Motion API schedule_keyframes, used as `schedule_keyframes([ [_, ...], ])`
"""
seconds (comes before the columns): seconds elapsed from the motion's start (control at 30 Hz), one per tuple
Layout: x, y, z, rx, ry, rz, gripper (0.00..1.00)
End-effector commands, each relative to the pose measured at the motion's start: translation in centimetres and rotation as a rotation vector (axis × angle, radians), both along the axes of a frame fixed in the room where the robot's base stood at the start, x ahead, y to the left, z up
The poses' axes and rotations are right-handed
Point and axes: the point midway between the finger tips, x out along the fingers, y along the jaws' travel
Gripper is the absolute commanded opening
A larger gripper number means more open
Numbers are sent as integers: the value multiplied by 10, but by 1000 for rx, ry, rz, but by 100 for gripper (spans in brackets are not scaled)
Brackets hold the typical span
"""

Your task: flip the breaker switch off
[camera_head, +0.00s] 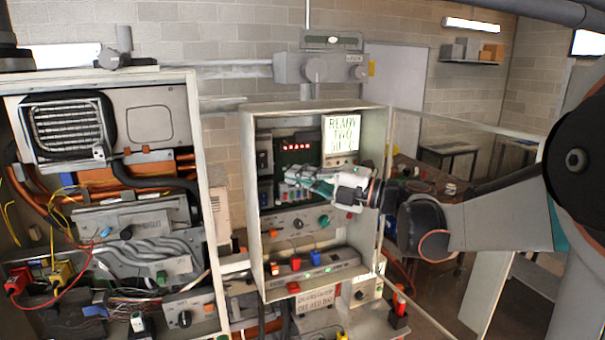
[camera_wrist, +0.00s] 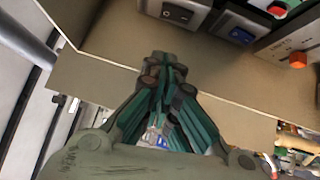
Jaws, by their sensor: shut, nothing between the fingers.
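My gripper (camera_head: 290,174) is shut and empty, reaching from the right into the open grey cabinet (camera_head: 249,215). It hides part of the cabinet's middle, including small coloured parts behind it. In the wrist view, the closed fingertips (camera_wrist: 166,70) are in front of a beige panel (camera_wrist: 110,95). A black switch-like module (camera_wrist: 181,11) and a blue one (camera_wrist: 238,27) sit above the fingertips, with a visible gap. I cannot tell which part is the breaker switch, or whether it is on or off.
The open cabinet door (camera_head: 445,190) is on the right, close to my arm. A lit sign (camera_head: 341,134) and a red display (camera_head: 296,146) are inside the cabinet. A larger open cabinet with cables (camera_head: 110,215) stands left. An orange knob (camera_wrist: 298,60) shows in the wrist view.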

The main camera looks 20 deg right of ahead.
Motion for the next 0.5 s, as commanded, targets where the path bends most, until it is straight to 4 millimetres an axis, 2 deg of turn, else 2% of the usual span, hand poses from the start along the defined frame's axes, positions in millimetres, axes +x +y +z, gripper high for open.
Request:
schedule_keyframes([
  [0.03,7,9,2,0,-1,5,0],
  [0.33,48,50,7,0,-1,3,0],
  [0.5,72,46,10,1,-1,1,0],
])
